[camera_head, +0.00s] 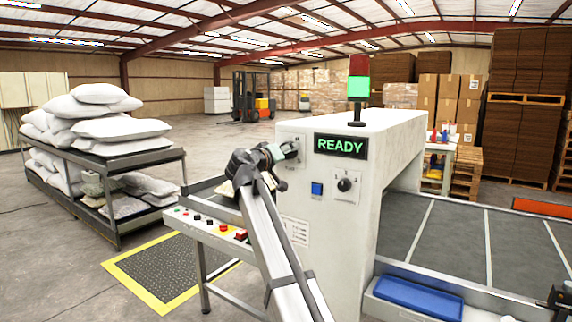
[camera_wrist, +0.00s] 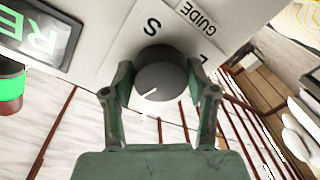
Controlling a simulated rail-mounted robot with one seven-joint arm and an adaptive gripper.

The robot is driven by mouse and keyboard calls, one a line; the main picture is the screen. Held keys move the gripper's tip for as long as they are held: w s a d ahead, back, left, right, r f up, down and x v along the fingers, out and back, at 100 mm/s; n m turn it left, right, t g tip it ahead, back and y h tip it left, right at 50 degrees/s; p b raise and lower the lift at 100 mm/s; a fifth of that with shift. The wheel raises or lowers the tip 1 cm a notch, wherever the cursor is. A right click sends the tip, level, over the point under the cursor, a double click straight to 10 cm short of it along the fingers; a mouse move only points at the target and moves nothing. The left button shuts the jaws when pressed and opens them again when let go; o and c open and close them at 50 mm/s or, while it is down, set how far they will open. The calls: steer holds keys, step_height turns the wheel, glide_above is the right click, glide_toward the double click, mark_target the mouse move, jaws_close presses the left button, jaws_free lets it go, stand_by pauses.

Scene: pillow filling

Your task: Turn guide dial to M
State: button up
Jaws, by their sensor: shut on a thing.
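The guide dial (camera_wrist: 172,72) is a dark grey round knob on a pale panel, under an upside-down GUIDE label (camera_wrist: 196,15). An S shows above the dial in the wrist view and part of an L to its right; I cannot make out an M. A short white mark on the dial points to the lower left of that view. My gripper (camera_wrist: 164,92) has one green finger on each side of the dial and is shut on it. In the head view my gripper (camera_head: 280,153) is at the white machine's front (camera_head: 310,205) and hides the dial.
A READY sign (camera_head: 340,146) sits right of my gripper, with a blue button (camera_head: 317,189) and another black dial (camera_head: 344,184) below. A button panel (camera_head: 210,222) is below my arm. A rack of pillows (camera_head: 110,160) stands left. Open floor lies behind.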

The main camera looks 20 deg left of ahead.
steer(key=shift+w+m+b, duration=0.1)
steer(key=shift+m+b, duration=1.35)
steer(key=shift+m, duration=0.05)
steer(key=shift+r, duration=0.1)
steer(key=o, duration=1.2)
steer(key=s, duration=0.4)
steer(key=s+a, duration=0.1)
steer(key=s, duration=0.3)
steer(key=s+a, duration=0.1)
steer(key=s, duration=0.3)
